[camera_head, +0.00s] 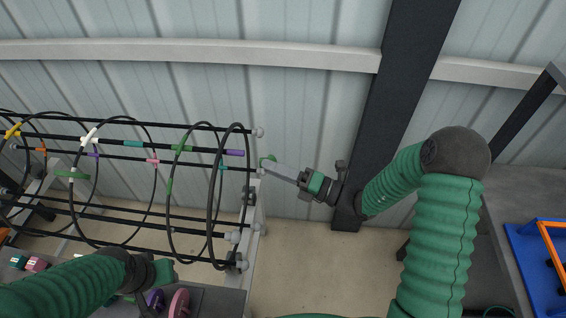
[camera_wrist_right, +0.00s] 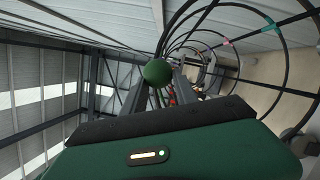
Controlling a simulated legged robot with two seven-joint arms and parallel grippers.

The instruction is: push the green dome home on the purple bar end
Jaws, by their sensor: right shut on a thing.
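The green dome (camera_head: 269,158) is at the tip of my right gripper (camera_head: 272,166), just right of the cage. In the right wrist view the round green dome (camera_wrist_right: 157,72) sits between the two fingers (camera_wrist_right: 160,88), which are shut on it. The bar with the purple band (camera_head: 234,153) ends left of the dome, and a short gap shows between them in the head view. The depth between them is unclear.
The cage of black bars and rings (camera_head: 210,210) fills the left, with colored bands and grey knobs (camera_head: 258,132) on some bar ends. A grey upright (camera_head: 255,215) stands under my right gripper. A blue tray (camera_head: 522,246) is at right.

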